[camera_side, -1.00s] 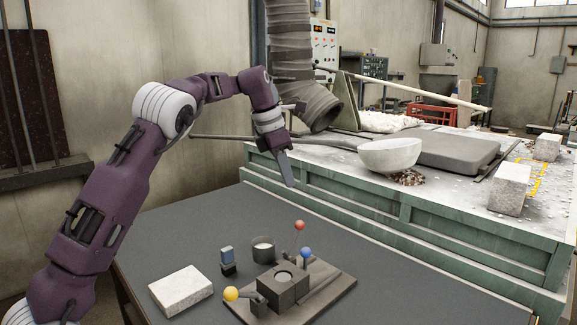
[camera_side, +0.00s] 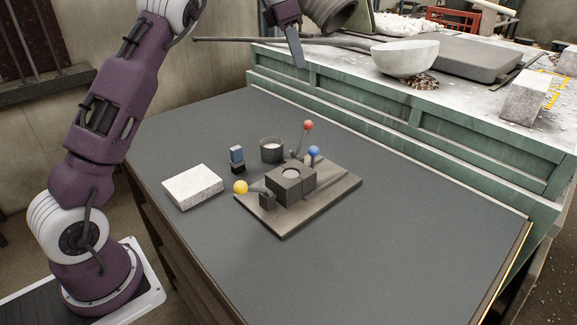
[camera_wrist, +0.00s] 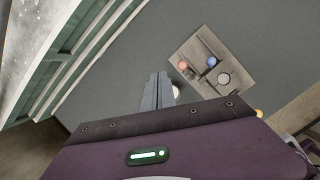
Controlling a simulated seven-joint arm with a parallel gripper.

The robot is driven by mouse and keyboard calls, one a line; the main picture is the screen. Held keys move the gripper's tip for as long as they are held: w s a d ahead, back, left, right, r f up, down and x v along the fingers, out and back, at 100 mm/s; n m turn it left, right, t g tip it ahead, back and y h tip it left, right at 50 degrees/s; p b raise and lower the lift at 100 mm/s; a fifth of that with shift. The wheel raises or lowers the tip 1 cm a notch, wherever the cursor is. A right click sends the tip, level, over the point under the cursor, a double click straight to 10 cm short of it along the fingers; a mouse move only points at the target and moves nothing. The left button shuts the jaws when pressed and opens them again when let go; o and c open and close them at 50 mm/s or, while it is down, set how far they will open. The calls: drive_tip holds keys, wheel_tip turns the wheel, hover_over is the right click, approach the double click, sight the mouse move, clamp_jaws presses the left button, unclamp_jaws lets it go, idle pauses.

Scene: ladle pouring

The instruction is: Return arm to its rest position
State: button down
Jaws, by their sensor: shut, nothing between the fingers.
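My gripper (camera_side: 301,62) is shut and empty in the side view. It hangs in the air, pointing down, left of the ladle bowl and beyond the dark table's far edge in the picture. In the wrist view my shut fingers (camera_wrist: 158,78) point toward the dark table. The pale ladle bowl (camera_side: 405,58) rests by a small rubble heap on the green bench. Its long dark handle (camera_side: 245,39) reaches left past the bench edge, behind my gripper. The top of my arm is cut off by the side picture's upper edge.
On the dark table (camera_side: 400,235) stands a mould block (camera_side: 291,187) on a plate, with red (camera_side: 308,125), blue (camera_side: 313,151) and yellow (camera_side: 240,187) knobs. A round cup (camera_side: 271,152), a small blue-topped block (camera_side: 237,155) and a white slab (camera_side: 192,188) are nearby. The table's right part is clear.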

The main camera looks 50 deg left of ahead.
drive_tip(key=s+d+r+m, duration=0.2)
drive_tip(key=s+d+m, duration=0.25)
drive_tip(key=s, duration=0.25)
drive_tip(key=s+d+r+m+t, duration=0.1)
drive_tip(key=s+d+m, duration=0.2)
drive_tip(key=s+m, duration=0.35)
drive_tip(key=s+d+r+m, duration=0.2)
drive_tip(key=s+d+m, duration=0.25)
drive_tip(key=s, duration=0.35)
drive_tip(key=s+d+f+m, duration=0.1)
drive_tip(key=s+f+m, duration=0.4)
drive_tip(key=s+m, duration=0.2)
drive_tip(key=s+d+f+m+t+y, duration=0.1)
drive_tip(key=s+d+f+m, duration=0.1)
drive_tip(key=s+f+m, duration=0.4)
drive_tip(key=s+m, duration=0.1)
drive_tip(key=s, duration=0.2)
drive_tip(key=shift+s+d+f, duration=0.2)
drive_tip(key=shift+d+f, duration=0.05)
drive_tip(key=shift+d, duration=0.05)
